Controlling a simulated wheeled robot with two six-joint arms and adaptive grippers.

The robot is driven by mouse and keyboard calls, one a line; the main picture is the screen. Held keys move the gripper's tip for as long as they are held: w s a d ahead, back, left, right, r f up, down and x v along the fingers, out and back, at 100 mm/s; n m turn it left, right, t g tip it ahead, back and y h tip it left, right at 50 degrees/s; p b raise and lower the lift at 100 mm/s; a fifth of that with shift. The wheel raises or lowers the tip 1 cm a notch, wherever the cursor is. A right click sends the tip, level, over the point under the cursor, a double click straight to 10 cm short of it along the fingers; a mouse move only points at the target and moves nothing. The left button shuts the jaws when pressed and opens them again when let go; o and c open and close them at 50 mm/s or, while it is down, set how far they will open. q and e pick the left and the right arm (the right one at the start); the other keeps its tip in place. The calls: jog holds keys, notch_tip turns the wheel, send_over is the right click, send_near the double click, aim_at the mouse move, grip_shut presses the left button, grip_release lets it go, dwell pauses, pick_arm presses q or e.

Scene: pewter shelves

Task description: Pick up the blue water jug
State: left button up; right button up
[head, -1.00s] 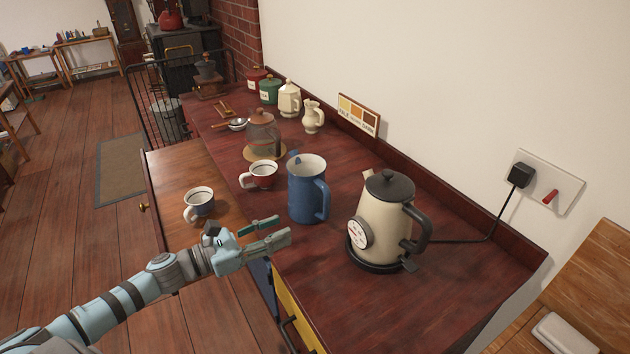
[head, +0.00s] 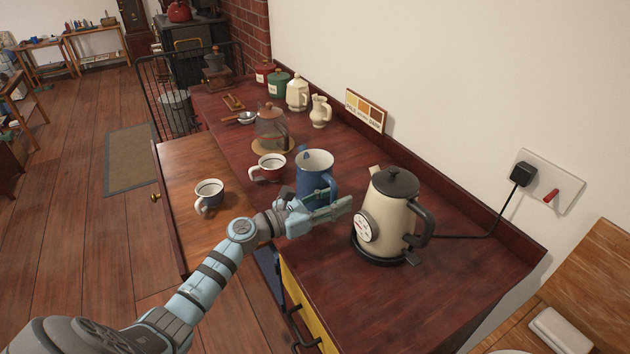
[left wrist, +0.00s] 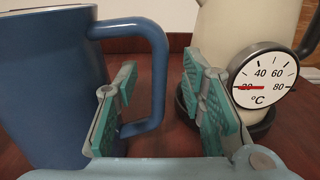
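The blue water jug (head: 316,163) stands upright on the dark red counter, its lower part and much of its handle hidden behind my left gripper (head: 340,203). In the left wrist view the jug (left wrist: 50,90) fills the left side. Its handle (left wrist: 156,75) shows between the two spread fingers of my left gripper (left wrist: 165,105). The left finger overlaps the handle loop; I cannot tell whether it is inside it. The fingers are open and not closed on the handle. My right gripper is not in view.
A cream kettle (head: 392,212) with a dial stands close to the right of the gripper. The counter's front right is clear.

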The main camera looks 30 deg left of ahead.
pick_arm(q)
grip_shut()
dwell(0.5)
